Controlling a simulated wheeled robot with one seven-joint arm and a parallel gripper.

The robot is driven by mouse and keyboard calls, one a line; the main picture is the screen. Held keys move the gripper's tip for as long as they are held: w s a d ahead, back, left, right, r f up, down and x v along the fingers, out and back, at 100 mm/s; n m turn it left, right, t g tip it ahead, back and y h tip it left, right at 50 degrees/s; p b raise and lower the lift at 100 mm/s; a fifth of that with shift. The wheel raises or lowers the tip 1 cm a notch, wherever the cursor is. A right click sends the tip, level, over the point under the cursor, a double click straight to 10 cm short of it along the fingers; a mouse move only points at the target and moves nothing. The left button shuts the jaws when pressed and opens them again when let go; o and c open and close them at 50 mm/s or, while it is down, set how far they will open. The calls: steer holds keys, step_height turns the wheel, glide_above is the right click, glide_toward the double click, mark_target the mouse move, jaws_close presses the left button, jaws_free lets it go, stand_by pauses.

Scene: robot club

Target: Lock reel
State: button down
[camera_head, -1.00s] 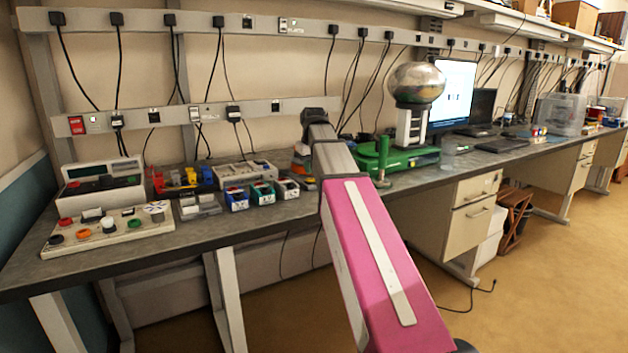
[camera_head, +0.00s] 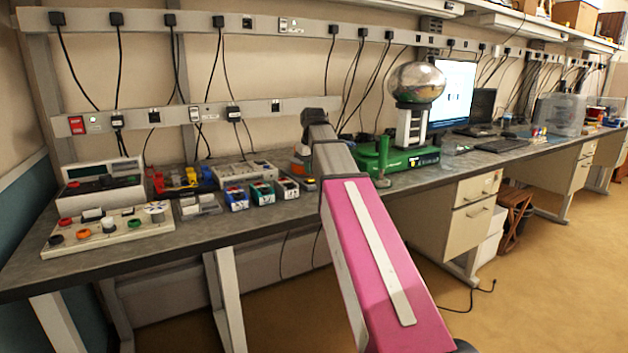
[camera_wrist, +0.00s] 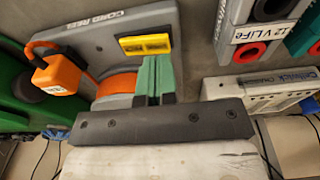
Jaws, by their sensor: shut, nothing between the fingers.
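The cord reel (camera_wrist: 97,50) shows in the wrist view as a grey case with a "CORD REEL" label, an orange cord drum (camera_wrist: 118,82) and an orange plug (camera_wrist: 58,72) on the left. A yellow block (camera_wrist: 145,45) with dark markings sits on its face. My gripper (camera_wrist: 155,58) has green fingers shut together with nothing between them. Their tips are at the lower right edge of the yellow block; I cannot tell whether they touch it. In the head view my pink arm hides the gripper and most of the reel.
A green machine base (camera_head: 400,160) stands right of my arm. Small battery bins (camera_head: 262,193) and a grey instrument (camera_head: 243,172) stand to its left. A button panel (camera_head: 110,228) is at the left bench end. The bench front (camera_head: 200,240) has bare space.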

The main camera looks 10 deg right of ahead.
steer(key=shift+f, duration=1.1)
stand_by(0.6)
steer(key=shift+r, duration=3.55)
